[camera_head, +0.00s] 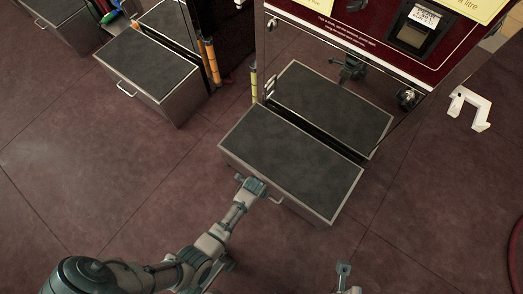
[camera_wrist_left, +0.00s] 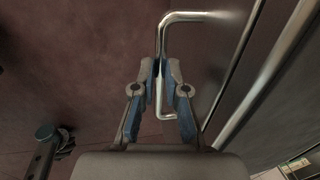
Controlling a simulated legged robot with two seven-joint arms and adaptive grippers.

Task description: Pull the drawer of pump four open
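A box-like drawer (camera_head: 290,165) with a dark grey top and metal edges sticks out low in front of the pump (camera_head: 340,55). The pump's number cannot be read. A thin U-shaped metal handle (camera_head: 273,200) is on the drawer's front face; it also shows in the left wrist view (camera_wrist_left: 206,16). My left gripper (camera_head: 257,186) is at the handle's left part. In the left wrist view, its fingers (camera_wrist_left: 160,68) are on either side of the handle bar, close against it. My right gripper (camera_head: 343,268) is at the bottom edge, apart from the drawer; its fingers are too small to judge.
A similar drawer (camera_head: 150,70) with a handle stands at the upper left, by orange and yellow posts (camera_head: 210,60). A white bracket-like object (camera_head: 468,107) lies at the right. The pump's shiny front mirrors the drawer. The tiled floor (camera_head: 110,165) before the drawer is clear.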

